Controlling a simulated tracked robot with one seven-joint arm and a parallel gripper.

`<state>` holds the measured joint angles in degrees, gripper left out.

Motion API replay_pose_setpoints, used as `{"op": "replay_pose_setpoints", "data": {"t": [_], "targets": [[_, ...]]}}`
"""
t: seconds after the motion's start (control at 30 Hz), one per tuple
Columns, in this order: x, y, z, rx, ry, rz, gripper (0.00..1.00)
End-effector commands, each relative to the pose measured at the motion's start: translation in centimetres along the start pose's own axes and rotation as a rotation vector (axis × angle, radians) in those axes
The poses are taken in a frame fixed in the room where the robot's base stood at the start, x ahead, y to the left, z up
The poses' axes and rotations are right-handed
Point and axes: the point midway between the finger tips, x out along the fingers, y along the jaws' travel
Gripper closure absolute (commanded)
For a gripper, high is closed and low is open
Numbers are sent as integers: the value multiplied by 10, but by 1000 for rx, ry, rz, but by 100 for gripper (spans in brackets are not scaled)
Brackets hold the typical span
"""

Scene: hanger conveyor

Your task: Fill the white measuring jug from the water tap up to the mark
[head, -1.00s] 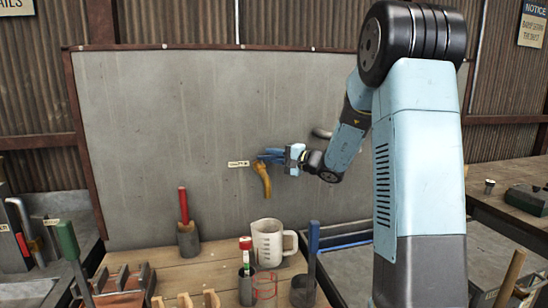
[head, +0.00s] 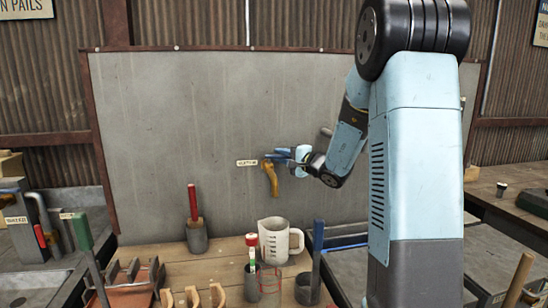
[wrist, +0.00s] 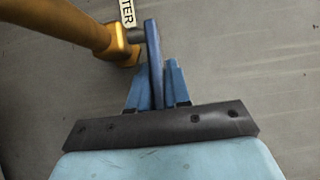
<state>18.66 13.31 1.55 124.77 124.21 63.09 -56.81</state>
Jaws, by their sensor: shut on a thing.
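The brass water tap (head: 271,180) sticks out from the grey wall panel, its spout curving down. Its blue lever (wrist: 153,45) points toward my gripper in the wrist view. My gripper (head: 286,157) is at the lever, and the wrist view shows its blue fingers (wrist: 157,88) shut on either side of it. The white measuring jug (head: 276,240) stands upright on the wooden bench, below the tap in the head view, handle to the right. I cannot see its water level or its mark, and no stream of water can be made out.
A label (head: 247,163) is left of the tap. A red-handled tool stands in a grey cup (head: 197,237). In front of the jug are a bottle in a dark cup (head: 251,284), a red wire holder (head: 269,282) and a cup with a blue-handled tool (head: 307,289).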

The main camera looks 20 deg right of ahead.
Motion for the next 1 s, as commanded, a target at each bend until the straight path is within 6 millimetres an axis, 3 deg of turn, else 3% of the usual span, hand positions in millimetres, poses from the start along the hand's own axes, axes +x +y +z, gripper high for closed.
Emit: {"op": "replay_pose_setpoints", "data": {"t": [0.33, 0.73, 0.77, 0.93, 1.0], "targets": [[-7, 4, 5, 5, 154, 9, 100], [-9, 6, 4, 6, 171, 13, 100], [-9, 6, 4, 6, 171, 13, 80], [-8, 4, 4, 4, 171, 10, 64], [-8, 4, 4, 4, 171, 8, 62]]}}
